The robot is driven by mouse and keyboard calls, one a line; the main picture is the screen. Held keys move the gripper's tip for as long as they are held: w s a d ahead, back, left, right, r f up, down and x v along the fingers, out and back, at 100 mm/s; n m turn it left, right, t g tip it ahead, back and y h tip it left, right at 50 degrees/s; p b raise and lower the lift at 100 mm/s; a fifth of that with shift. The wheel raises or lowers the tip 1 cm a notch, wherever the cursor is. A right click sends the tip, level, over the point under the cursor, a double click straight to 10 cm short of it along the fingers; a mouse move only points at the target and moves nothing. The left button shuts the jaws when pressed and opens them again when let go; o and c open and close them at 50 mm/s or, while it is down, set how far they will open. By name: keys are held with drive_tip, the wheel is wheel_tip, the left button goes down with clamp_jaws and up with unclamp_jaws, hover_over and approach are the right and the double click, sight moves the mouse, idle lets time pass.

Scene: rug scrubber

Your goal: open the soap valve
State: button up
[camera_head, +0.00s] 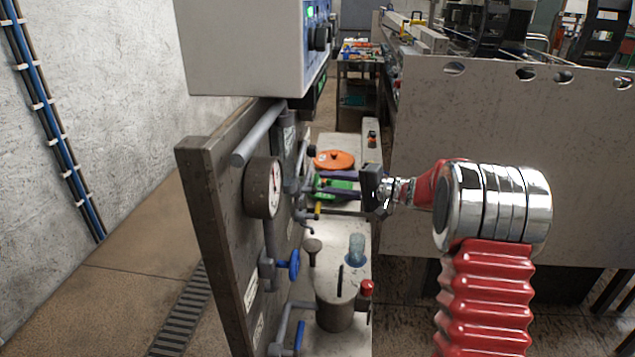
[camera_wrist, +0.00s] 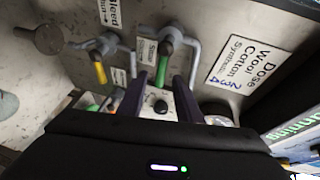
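In the wrist view, a valve with a green lever (camera_wrist: 164,68) is on a grey pipe on the panel. A similar valve with a yellow lever (camera_wrist: 100,72) is to its left. I cannot read which one is labelled soap. My gripper (camera_wrist: 161,82) is open, its two dark fingers apart, with the green lever near and between the tips. I cannot tell whether they touch it. In the head view, my gripper (camera_head: 340,190) reaches left towards the panel, and the yellow lever (camera_head: 317,211) shows just below it.
The panel (camera_head: 215,215) also carries a gauge (camera_head: 263,188), a blue handwheel (camera_head: 294,265) and a blue lever (camera_head: 300,337). A grey pot (camera_head: 335,314) and a clear beaker (camera_head: 356,250) stand below my gripper. A control box (camera_head: 245,60) overhangs the panel. A large machine (camera_head: 480,115) stands at right.

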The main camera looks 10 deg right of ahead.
sight(316, 178)
drive_tip(key=shift+x, duration=2.7)
clamp_jaws()
drive_tip(key=shift+d+f, duration=0.1)
drive_tip(key=shift+d, duration=0.15)
